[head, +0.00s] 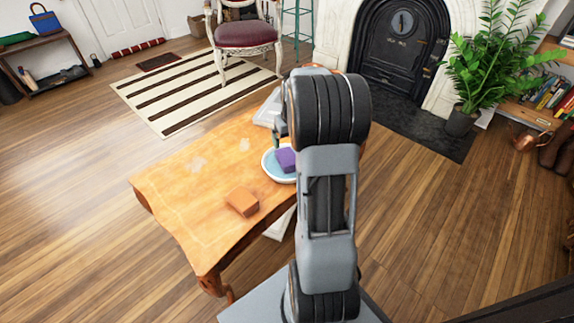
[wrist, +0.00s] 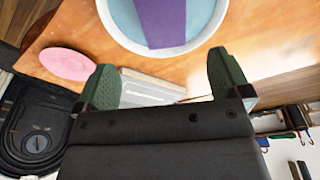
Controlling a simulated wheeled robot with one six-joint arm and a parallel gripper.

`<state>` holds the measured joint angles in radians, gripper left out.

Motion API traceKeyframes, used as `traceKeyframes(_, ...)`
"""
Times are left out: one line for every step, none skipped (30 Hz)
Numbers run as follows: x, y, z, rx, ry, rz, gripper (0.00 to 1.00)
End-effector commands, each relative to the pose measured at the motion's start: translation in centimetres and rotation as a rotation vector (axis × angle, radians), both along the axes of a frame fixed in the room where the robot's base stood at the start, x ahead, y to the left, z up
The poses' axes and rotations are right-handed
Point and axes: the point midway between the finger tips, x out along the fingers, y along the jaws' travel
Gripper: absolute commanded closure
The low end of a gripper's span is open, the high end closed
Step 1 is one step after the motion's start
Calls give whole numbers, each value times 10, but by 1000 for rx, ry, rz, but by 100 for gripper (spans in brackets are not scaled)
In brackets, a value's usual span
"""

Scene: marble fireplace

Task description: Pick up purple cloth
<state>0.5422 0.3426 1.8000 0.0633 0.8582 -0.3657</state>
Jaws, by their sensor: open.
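The purple cloth (head: 286,159) is a folded block lying in a white bowl with a light blue inside (head: 270,166) on the wooden table (head: 190,185). In the wrist view the purple cloth (wrist: 172,20) lies across the bowl (wrist: 210,22) at the top of the picture. My gripper (wrist: 165,85) shows its two green fingers spread wide with nothing between them. The cloth lies beyond the fingertips, apart from them. In the head view my arm hides the bowl's right side and most of the gripper.
An orange-brown block (head: 242,202) sits on the table to the bowl's left and front. A pink oval thing (wrist: 66,64) and a pale grey flat thing (wrist: 150,88) show in the wrist view. The table's left part is clear. A potted plant (head: 490,70) stands by the fireplace.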

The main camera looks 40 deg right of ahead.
Motion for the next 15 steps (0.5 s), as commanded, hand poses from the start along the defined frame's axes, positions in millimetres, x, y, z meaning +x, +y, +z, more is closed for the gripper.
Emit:
traceKeyframes(1, 0, -14, 2, 3, 0, 4)
traceKeyframes(2, 0, -19, 1, 2, 1, 4)
traceKeyframes(3, 0, -25, 1, 2, 0, 4)
traceKeyframes(4, 0, -30, 2, 3, 0, 4)
traceKeyframes(4, 0, -34, 1, 2, 0, 4)
traceKeyframes(5, 0, -39, 1, 1, 1, 4)
traceKeyframes(6, 0, -42, 1, 1, 1, 4)
traceKeyframes(6, 0, -44, 1, 1, 1, 4)
traceKeyframes(7, 0, -48, 1, 1, 1, 4)
traceKeyframes(7, 0, -49, 1, 1, 1, 4)
traceKeyframes(7, 0, -51, 1, 1, 1, 4)
traceKeyframes(8, -1, -52, 0, 0, 1, 4)
traceKeyframes(8, -1, -52, 0, 0, 1, 4)
traceKeyframes(8, 0, -53, 0, 0, 1, 4)
traceKeyframes(8, 0, -54, 0, -1, 1, 4)
